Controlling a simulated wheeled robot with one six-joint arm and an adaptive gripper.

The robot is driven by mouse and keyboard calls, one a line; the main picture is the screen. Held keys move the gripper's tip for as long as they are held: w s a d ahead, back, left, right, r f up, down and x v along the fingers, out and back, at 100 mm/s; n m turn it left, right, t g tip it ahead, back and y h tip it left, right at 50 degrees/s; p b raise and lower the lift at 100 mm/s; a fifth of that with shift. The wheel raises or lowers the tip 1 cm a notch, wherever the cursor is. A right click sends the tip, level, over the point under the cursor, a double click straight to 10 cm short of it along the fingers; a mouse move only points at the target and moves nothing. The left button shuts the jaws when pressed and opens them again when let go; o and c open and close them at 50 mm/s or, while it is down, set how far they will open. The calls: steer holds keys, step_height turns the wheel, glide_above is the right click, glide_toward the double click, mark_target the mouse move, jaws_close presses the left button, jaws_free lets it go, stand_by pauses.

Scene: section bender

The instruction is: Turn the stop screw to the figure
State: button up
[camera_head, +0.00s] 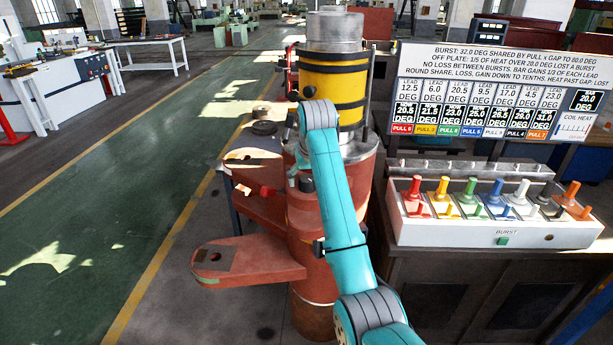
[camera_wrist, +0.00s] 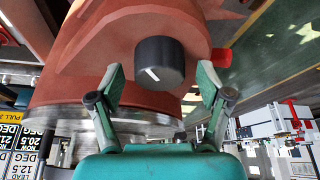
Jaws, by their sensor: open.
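A black round knob with a white index line (camera_wrist: 158,62) sticks out of the red machine body in the wrist view. It looks like the stop screw, but no figures show around it. My gripper (camera_wrist: 160,78) is open, with a green finger on each side of the knob and visible gaps. In the head view my gripper (camera_head: 304,182) is at the red bender column (camera_head: 330,235), largely behind my teal arm, and the knob cannot be made out there. A board (camera_head: 500,90) lists lead figures, current degrees and pull labels.
A red handle (camera_wrist: 222,57) juts out close to the right finger. A red arm plate (camera_head: 235,262) extends left from the column. A control box (camera_head: 495,228) with several coloured levers stands at right. The green floor (camera_head: 120,200) at left is free.

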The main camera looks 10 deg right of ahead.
steer(key=shift+w+f, duration=0.1)
steer(key=shift+f, duration=0.15)
steer(key=c, duration=1.2)
steer(key=shift+o, duration=0.2)
steer(key=m+h, duration=0.1)
steer(key=m, duration=0.2)
steer(key=shift+m, duration=0.3)
steer(key=shift+m+g+h, duration=0.4)
steer(key=shift+m+h, duration=0.3)
steer(key=shift+m, duration=1)
